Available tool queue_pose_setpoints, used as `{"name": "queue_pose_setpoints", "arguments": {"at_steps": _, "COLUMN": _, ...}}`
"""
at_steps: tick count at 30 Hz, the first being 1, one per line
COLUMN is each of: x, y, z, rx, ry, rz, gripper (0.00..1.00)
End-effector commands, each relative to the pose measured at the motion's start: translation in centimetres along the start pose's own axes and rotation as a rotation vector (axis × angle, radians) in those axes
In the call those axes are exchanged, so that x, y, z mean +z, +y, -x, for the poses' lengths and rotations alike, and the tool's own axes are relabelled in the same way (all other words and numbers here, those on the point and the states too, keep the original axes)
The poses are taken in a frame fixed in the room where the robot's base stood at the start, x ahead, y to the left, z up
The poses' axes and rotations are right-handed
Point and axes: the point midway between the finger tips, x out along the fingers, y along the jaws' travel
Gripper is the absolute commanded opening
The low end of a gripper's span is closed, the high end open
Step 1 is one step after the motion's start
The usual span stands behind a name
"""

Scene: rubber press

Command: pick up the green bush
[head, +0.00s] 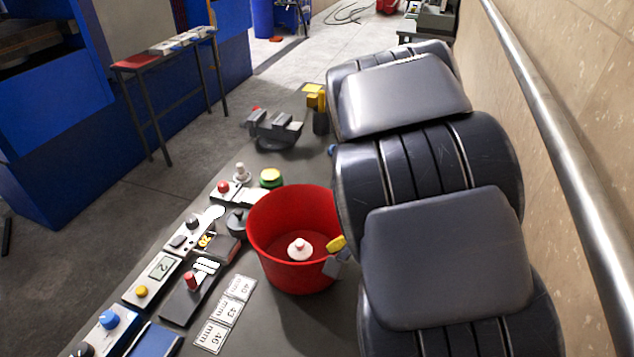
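The green bush (271,178) is a short round piece with a paler yellow-green top. It stands upright on the dark grey bench (315,318), just behind the red bucket and left of my arm. Its whole top and front side show, and nothing touches it that I can see. My large dark arm fills the right side of the head view. I cannot make out my gripper; the arm's links cover the area behind them.
A red bucket (268,228) holds a whitish piece (300,249). A dark grey bush (236,221), a pale bush (241,173) and several control boxes stand to the left. A grey vise (273,130) is farther back. A metal rail (556,140) runs along the right wall.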

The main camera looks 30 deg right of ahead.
Motion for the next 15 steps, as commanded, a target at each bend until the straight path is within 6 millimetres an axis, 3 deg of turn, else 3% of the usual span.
{"name": "queue_pose_setpoints", "arguments": {"at_steps": 3, "x": -4.8, "y": 1.2, "z": -4.0, "rx": 0.002, "ry": 0.017, "rz": -0.235, "gripper": 0.92}}
{"name": "queue_pose_setpoints", "arguments": {"at_steps": 6, "x": -7.9, "y": 2.3, "z": -6.9, "rx": -0.005, "ry": 0.038, "rz": -0.396, "gripper": 0.92}}
{"name": "queue_pose_setpoints", "arguments": {"at_steps": 10, "x": -10.2, "y": 3.5, "z": -9.6, "rx": -0.009, "ry": 0.055, "rz": -0.537, "gripper": 0.92}}
{"name": "queue_pose_setpoints", "arguments": {"at_steps": 15, "x": -11.4, "y": 4.3, "z": -11.3, "rx": -0.011, "ry": 0.065, "rz": -0.611, "gripper": 0.92}}
